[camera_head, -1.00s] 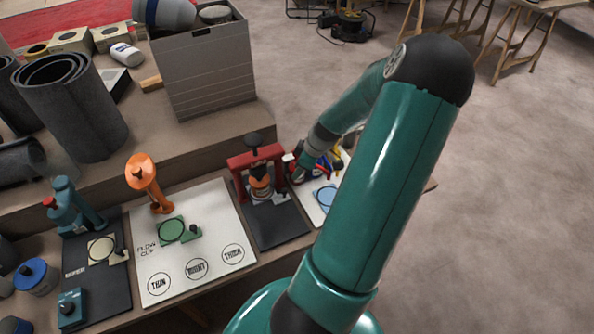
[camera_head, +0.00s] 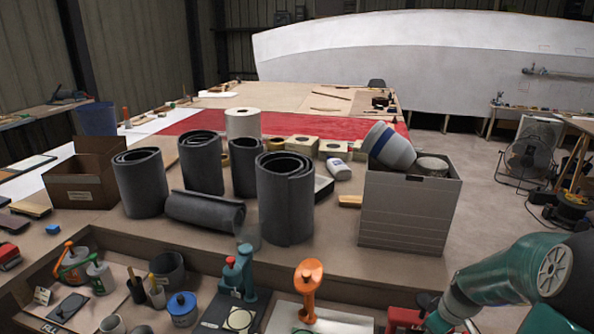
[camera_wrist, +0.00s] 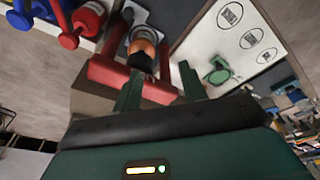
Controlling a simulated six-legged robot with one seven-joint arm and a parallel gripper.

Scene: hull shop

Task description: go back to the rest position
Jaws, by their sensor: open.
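My gripper (camera_wrist: 160,82) is open in the wrist view, its two dark green fingers apart. I see nothing held between them. Beyond the fingertips is a red press frame (camera_wrist: 108,72) with an orange-and-dark cup part (camera_wrist: 143,46); whether the fingers touch it I cannot tell. In the head view my teal arm reaches in at the lower right, beside the red press (camera_head: 404,318), which is cut by the frame edge. My gripper cannot be made out there.
In the head view, an orange stand (camera_head: 308,285), dark rolls (camera_head: 285,205) and a grey crate (camera_head: 408,215) crowd the bench. Open floor (camera_head: 480,190) lies right.

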